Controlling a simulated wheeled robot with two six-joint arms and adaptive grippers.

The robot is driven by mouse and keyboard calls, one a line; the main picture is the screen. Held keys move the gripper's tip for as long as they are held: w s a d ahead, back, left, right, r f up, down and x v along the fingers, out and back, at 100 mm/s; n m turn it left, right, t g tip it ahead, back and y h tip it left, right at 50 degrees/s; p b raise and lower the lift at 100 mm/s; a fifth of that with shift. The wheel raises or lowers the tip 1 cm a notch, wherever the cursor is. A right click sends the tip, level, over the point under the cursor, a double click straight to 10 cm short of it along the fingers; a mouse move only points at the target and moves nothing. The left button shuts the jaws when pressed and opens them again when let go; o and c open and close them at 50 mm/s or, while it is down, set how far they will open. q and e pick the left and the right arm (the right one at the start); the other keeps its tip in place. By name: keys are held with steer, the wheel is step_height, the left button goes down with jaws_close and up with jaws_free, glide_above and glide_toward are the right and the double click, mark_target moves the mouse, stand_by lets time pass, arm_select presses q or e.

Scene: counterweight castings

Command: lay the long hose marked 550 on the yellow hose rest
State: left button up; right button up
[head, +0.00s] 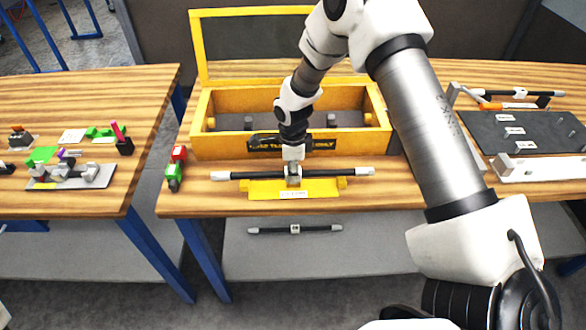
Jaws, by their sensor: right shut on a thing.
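A long black hose (335,172) with pale metal ends lies level across the front of the middle table. My right gripper (293,176) points down and is shut on the middle of this hose. The yellow hose rest (262,190) is directly beneath it, with a small white label on its front. The hose runs along the rest and sticks out past both its ends. I cannot tell whether it touches the rest or is just above it. No 550 mark can be read on it. My left gripper is not in view.
An open yellow crate (205,139) stands behind the rest. A shorter black hose (268,231) lies below the table. Red and green blocks (175,172) stand at the table's left edge. A dark mat (545,133) with labels and another dark hose (515,93) are at right.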

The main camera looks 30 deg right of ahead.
steer(key=shift+p, duration=0.35)
stand_by(0.7)
stand_by(0.3)
steer(key=shift+f, duration=0.7)
stand_by(0.4)
steer(key=o, duration=1.2)
steer(key=shift+c, duration=0.2)
step_height(320, 180, up, 7)
steer(key=p, duration=0.6)
steer(key=shift+s+r, duration=0.1)
